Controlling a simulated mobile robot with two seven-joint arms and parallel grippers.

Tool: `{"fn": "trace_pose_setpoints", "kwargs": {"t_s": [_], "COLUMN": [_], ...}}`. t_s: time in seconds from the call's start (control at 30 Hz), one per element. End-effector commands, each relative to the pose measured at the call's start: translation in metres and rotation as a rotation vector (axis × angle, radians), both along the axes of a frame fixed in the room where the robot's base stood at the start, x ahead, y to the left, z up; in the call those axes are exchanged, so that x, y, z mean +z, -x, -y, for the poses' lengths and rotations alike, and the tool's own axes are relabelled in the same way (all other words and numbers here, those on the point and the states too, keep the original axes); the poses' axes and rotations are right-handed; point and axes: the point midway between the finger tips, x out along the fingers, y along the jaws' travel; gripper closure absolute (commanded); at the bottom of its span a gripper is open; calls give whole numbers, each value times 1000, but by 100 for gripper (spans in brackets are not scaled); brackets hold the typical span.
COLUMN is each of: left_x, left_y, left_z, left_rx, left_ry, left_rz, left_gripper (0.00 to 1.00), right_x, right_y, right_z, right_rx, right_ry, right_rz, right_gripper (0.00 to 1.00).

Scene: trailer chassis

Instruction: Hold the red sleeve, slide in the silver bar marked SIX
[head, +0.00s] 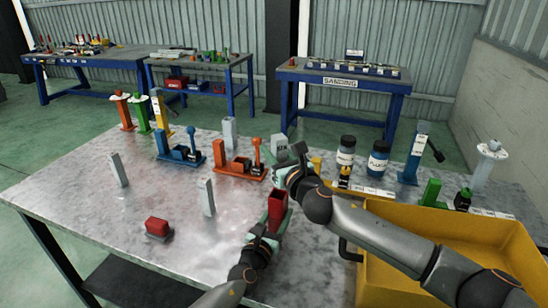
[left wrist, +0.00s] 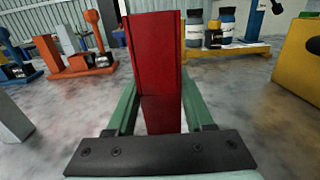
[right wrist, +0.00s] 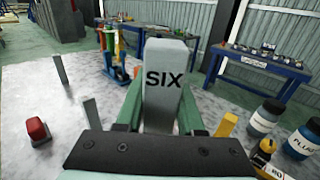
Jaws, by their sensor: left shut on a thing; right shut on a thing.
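The red sleeve (head: 277,208) stands upright near the middle of the metal table. My left gripper (head: 272,226) is shut on it, and in the left wrist view the sleeve (left wrist: 158,65) fills the space between the green fingers. My right gripper (head: 290,165) is shut on the silver bar (head: 280,146), above and just behind the sleeve. In the right wrist view the bar (right wrist: 166,85) shows the black word SIX. The bar is apart from the sleeve's top in the head view. The bar's lower end is hidden by the gripper.
Other silver bars (head: 207,197) stand on the table (head: 100,210). A red block (head: 157,227) sits at the front left. Orange (head: 240,168) and blue (head: 180,150) fixtures stand behind. Bottles (head: 378,158) and a yellow bin (head: 480,226) are at the right. The left front of the table has free room.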

Motion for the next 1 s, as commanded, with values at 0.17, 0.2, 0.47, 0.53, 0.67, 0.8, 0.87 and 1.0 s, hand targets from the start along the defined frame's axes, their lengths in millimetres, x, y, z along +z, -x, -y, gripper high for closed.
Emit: {"fn": "trace_pose_setpoints", "kwargs": {"t_s": [0.17, 0.2, 0.47, 0.53, 0.67, 0.8, 0.87, 1.0], "left_x": [0, 0, 0, 0, 0, 0, 0, 0], "left_y": [0, 0, 0, 0, 0, 0, 0, 0], "left_z": [0, 0, 0, 0, 0, 0, 0, 0], "left_rx": [0, 0, 0, 0, 0, 0, 0, 0], "left_ry": [0, 0, 0, 0, 0, 0, 0, 0], "left_rz": [-1, -1, -1, -1, -1, -1, -1, -1], "left_gripper": [100, 100, 100, 100, 100, 100, 100, 100], "right_x": [-14, -14, -16, -18, -22, -26, -26, -26], "right_y": [0, 0, 0, 0, 0, 0, 0, 0], "right_z": [-1, 0, -1, -1, -1, -1, -1, -1], "right_rx": [1, 1, 2, 2, 2, 2, 2, 2], "right_ry": [-1, -2, 0, 0, 0, 0, -1, 0], "right_rz": [0, 1, 1, 1, 1, 1, 2, 1], "right_gripper": [100, 100, 100, 100, 100, 100, 100, 51]}}
